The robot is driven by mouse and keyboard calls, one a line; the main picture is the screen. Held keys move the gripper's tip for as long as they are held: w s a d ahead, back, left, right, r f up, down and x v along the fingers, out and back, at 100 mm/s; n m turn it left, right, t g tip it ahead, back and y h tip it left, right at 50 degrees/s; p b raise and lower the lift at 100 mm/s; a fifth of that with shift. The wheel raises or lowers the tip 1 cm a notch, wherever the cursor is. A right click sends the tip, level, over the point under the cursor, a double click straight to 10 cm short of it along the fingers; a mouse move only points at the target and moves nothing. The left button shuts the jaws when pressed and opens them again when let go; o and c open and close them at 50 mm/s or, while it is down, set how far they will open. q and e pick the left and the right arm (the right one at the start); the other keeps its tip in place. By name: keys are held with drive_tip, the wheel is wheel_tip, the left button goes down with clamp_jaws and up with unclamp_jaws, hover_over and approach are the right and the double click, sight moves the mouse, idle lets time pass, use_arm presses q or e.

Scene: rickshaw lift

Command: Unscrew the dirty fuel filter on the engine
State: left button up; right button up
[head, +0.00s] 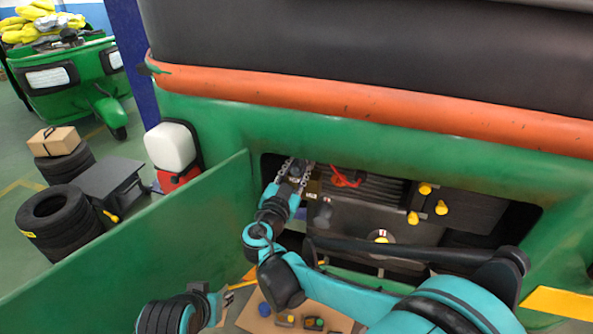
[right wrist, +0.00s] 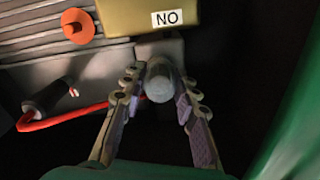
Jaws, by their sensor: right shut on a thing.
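The green rickshaw's engine bay is open, with the engine (head: 370,190) inside. My right gripper (head: 298,172) reaches into the left end of the bay. In the right wrist view its two fingers (right wrist: 160,95) are shut on a grey cylindrical fuel filter (right wrist: 159,78), one finger on each side. The filter sits below a grey block on the engine; whether its thread is engaged cannot be seen. In the head view the fingers largely hide the filter. My left gripper (head: 222,300) is low at the bottom left, outside the bay, away from the engine; its fingers are unclear.
A yellow box marked "NO" (right wrist: 150,17), a red hose (right wrist: 75,114) and an orange cap (right wrist: 78,26) lie close to the filter. The bay's green side panel (head: 130,245) stands at left. A brown mat (head: 335,318) with small parts is below. Tyres (head: 62,222) stand farther left.

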drive_tip(key=n, duration=0.4)
drive_tip(key=shift+w+r, duration=0.1)
